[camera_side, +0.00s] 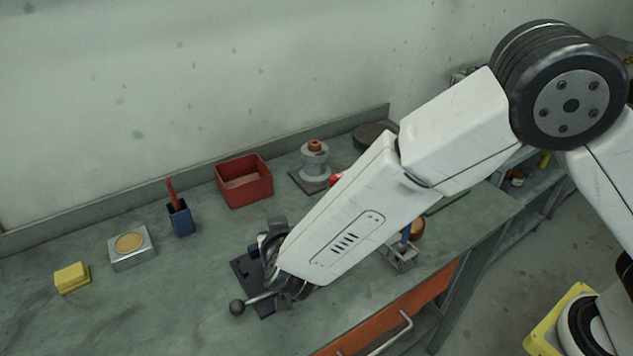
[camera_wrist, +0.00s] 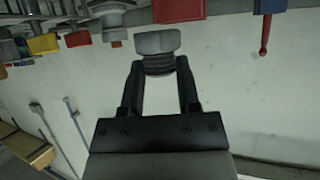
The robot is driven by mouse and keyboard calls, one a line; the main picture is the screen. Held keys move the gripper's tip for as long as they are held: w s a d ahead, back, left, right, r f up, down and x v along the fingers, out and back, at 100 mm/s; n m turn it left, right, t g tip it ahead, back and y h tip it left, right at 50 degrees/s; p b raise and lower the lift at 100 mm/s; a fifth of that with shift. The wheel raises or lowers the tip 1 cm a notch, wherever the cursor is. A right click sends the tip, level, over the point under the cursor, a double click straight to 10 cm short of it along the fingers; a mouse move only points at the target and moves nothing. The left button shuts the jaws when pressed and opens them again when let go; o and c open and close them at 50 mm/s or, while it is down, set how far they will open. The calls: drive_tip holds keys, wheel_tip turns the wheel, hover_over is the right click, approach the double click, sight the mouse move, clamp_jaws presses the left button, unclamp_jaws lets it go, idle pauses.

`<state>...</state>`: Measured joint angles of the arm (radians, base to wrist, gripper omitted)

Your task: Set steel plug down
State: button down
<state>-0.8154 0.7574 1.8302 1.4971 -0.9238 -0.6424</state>
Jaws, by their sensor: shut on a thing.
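The steel plug (camera_wrist: 157,45) has a hex head and a threaded end, and shows at the top middle of the wrist view. My gripper (camera_wrist: 158,72) is shut on it, with a black finger on each side of the threaded end. In the side view my gripper (camera_side: 272,245) is partly hidden by my wrist, above or beside a dark fixture (camera_side: 240,267) with a ball-ended lever (camera_side: 237,307). The plug cannot be made out there. I cannot tell its height above the bench.
A grey valve body (camera_side: 314,165) with an orange-brown top stands behind. A red bin (camera_side: 244,195), a blue holder (camera_side: 181,221) with a red handle, a metal block (camera_side: 130,258) with a tan disc and a yellow block (camera_side: 72,279) lie leftward. A metal caddy (camera_side: 402,258) is right. Front-left bench is clear.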

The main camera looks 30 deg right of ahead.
drive_tip(key=shift+w+a+f, duration=0.35)
drive_tip(key=shift+w+f, duration=0.4)
drive_tip(key=shift+f, duration=0.15)
drive_tip(key=shift+w+a+f, duration=0.1)
drive_tip(key=shift+w+f, duration=0.1)
drive_tip(key=shift+f, duration=1.65)
drive_tip(key=shift+f, duration=0.6)
drive_tip(key=shift+c, duration=1.6)
unclamp_jaws()
drive_tip(key=shift+r, duration=0.1)
